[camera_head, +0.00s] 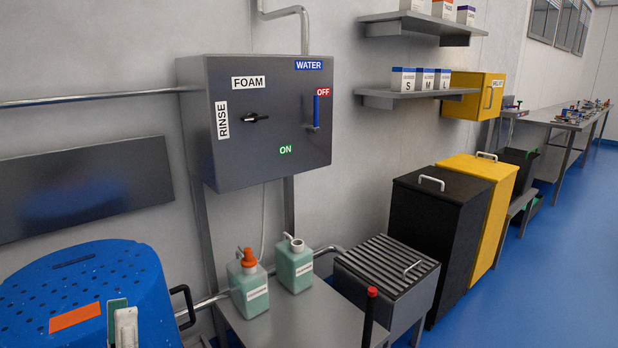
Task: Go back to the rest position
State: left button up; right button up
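I can make out neither of my grippers in the head view, and no arm of mine can be clearly told. A blue tub-like body (120,275) with small holes, an orange label (76,316) and a black side handle (184,306) fills the lower left corner. A white upright piece (126,325) stands against a green patch at its front; I cannot tell what it belongs to. No gripper shows touching anything in view.
A grey wall box (265,150) has a blue lever. Two green bottles (250,290) (294,268) stand on a metal table (300,325). A black bin (430,225) and a yellow bin (485,200) stand right of it. Blue floor (560,260) is open at right.

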pick_arm(q)
jog(key=w+d+f+m+g+h+p, duration=0.2)
jog(key=d+f+m+g+h, duration=0.25)
jog(key=f+m, duration=0.4)
jog(key=w+d+f+m+g+h+p, duration=0.25)
jog(key=f+m+g+h, duration=0.3)
jog(key=f, duration=0.55)
jog(key=s+f+m+g+p, duration=0.1)
jog(key=s+f+g, duration=0.3)
jog(key=f, duration=0.6)
jog(key=s+f+m+g+y+p, duration=0.1)
jog(key=s+f+m+g+p, duration=0.1)
jog(key=s+f+g, duration=0.3)
jog(key=s+f, duration=0.4)
jog(key=shift+s+f+y, duration=0.3)
jog(key=shift+f, duration=0.05)
pick_arm(e)
jog(key=shift+m+g+y, duration=0.3)
jog(key=shift+m+g, duration=0.2)
jog(key=shift+g, duration=0.2)
jog(key=s, duration=0.1)
jog(key=s+a+f, duration=0.1)
jog(key=s, duration=0.2)
jog(key=shift+s+a+f, duration=0.2)
jog(key=shift+s+a, duration=0.1)
jog(key=shift+a, duration=0.1)
pick_arm(q)
jog(key=shift+a, duration=0.1)
